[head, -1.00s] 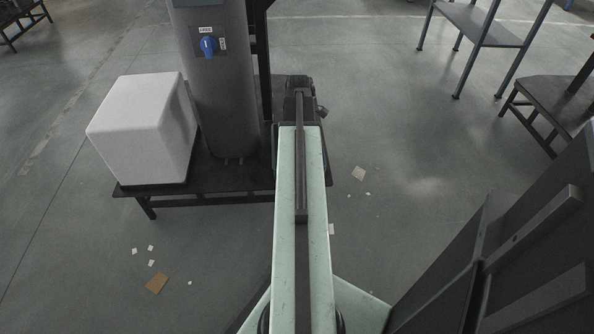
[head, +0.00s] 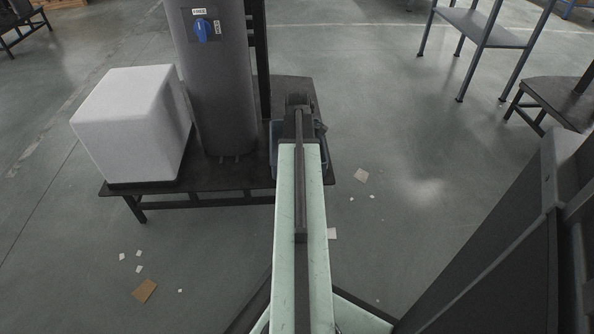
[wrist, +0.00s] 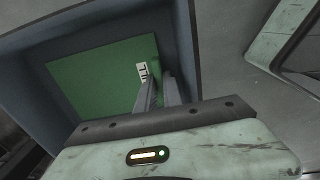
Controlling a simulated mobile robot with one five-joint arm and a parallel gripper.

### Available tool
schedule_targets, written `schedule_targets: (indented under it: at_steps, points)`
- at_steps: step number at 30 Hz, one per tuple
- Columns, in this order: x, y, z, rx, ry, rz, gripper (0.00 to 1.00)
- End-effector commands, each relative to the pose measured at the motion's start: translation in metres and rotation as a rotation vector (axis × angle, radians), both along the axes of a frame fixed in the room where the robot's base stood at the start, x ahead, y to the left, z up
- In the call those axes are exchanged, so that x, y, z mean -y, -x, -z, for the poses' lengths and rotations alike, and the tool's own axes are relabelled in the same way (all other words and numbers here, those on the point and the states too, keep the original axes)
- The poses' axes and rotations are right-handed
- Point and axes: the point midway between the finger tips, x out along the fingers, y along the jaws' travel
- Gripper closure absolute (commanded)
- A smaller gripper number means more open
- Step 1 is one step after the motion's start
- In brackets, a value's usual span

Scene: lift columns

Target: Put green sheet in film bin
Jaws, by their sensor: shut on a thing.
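In the wrist view, the green sheet (wrist: 100,75) lies flat within the walls of a blue-grey open bin (wrist: 185,50). A small white label with black marks (wrist: 143,72) shows at its right side. My gripper (wrist: 158,80) reaches into the bin with its fingers close together at the sheet's right edge, shut on the sheet. The exact contact is hidden by the fingers. In the head view, my pale green arm stretches forward to the dark table, and its end hides the sheet and most of what is around it.
A white box (head: 130,125) and a grey column with a blue knob (head: 203,30) stand on the dark table (head: 215,177). A shelf rack (head: 480,25) and another dark table (head: 560,95) are at the right. Paper scraps (head: 145,290) lie on the floor.

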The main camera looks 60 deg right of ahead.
Motion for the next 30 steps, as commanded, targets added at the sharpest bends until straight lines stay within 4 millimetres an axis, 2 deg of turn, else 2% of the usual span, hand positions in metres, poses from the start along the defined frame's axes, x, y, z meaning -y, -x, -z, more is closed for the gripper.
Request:
schedule_targets:
  at_steps: [10,11,12,13,23,26,30]
  points:
    - [0.000,0.000,0.005,0.000,0.000,0.001,1.00]
    - [0.000,0.000,0.003,0.000,0.000,0.001,0.81]
    - [0.000,0.000,0.002,0.000,0.000,0.001,0.70]
    - [0.000,0.000,0.002,0.000,0.000,0.001,0.68]
    - [0.000,0.001,0.000,0.000,0.000,0.001,0.68]
    - [0.000,0.001,-0.007,0.000,0.000,0.001,0.68]
    - [0.000,0.001,-0.029,0.000,0.000,0.001,0.68]
